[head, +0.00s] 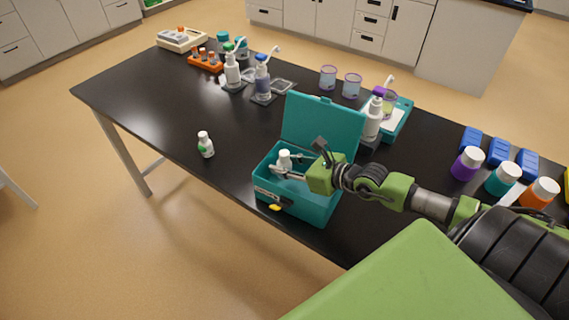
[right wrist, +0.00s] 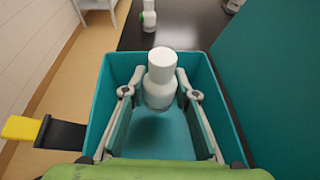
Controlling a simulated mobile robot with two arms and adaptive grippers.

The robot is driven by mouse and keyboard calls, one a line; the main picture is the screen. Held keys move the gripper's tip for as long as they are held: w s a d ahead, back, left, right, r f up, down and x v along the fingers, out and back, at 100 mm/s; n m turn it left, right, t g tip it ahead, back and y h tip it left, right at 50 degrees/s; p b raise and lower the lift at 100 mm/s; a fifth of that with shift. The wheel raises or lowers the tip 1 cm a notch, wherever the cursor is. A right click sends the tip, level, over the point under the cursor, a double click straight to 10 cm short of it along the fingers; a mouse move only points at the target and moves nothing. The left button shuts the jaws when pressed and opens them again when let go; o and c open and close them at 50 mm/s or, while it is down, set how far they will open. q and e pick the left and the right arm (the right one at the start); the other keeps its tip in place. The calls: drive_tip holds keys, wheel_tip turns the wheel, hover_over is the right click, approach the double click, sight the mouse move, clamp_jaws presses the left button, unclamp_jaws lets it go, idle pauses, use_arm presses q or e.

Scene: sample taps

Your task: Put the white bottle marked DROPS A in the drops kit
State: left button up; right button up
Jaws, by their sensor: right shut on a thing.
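The drops kit is a teal box (head: 300,203) with its lid raised at the back, standing near the table's front edge. It also fills the right wrist view (right wrist: 222,100). My right gripper (head: 281,171) is shut on a white bottle (head: 284,160), held upright within the box opening. The bottle shows between the fingertips in the right wrist view (right wrist: 161,78); its label and any contact with the floor cannot be made out. Another white bottle (head: 205,146) with a green mark stands on the table left of the box. My left gripper is not in view.
Pump bottles (head: 232,72) stand toward the back, one pump bottle (head: 371,120) close behind the raised lid. Purple, teal and orange jars (head: 467,163) stand at the right with blue racks (head: 499,151). The table left of the box is mostly clear.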

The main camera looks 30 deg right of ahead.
sight(289, 164)
drive_tip(key=o, duration=1.1)
drive_tip(key=shift+f, duration=0.1)
drive_tip(key=shift+r+p, duration=0.3)
drive_tip(key=shift+r, duration=0.05)
drive_tip(key=shift+r+p, duration=0.4)
drive_tip(key=shift+r, duration=0.1)
drive_tip(key=v, duration=0.3)
drive_tip(key=b+v, duration=0.1)
drive_tip(key=v, duration=0.1)
drive_tip(key=shift+s+f, duration=0.2)
drive_tip(key=shift+f, duration=0.05)
drive_tip(key=shift+v, duration=1.1)
drive_tip(key=shift+p+v, duration=0.35)
drive_tip(key=shift+v, duration=1.9)
drive_tip(key=shift+d+r, duration=0.1)
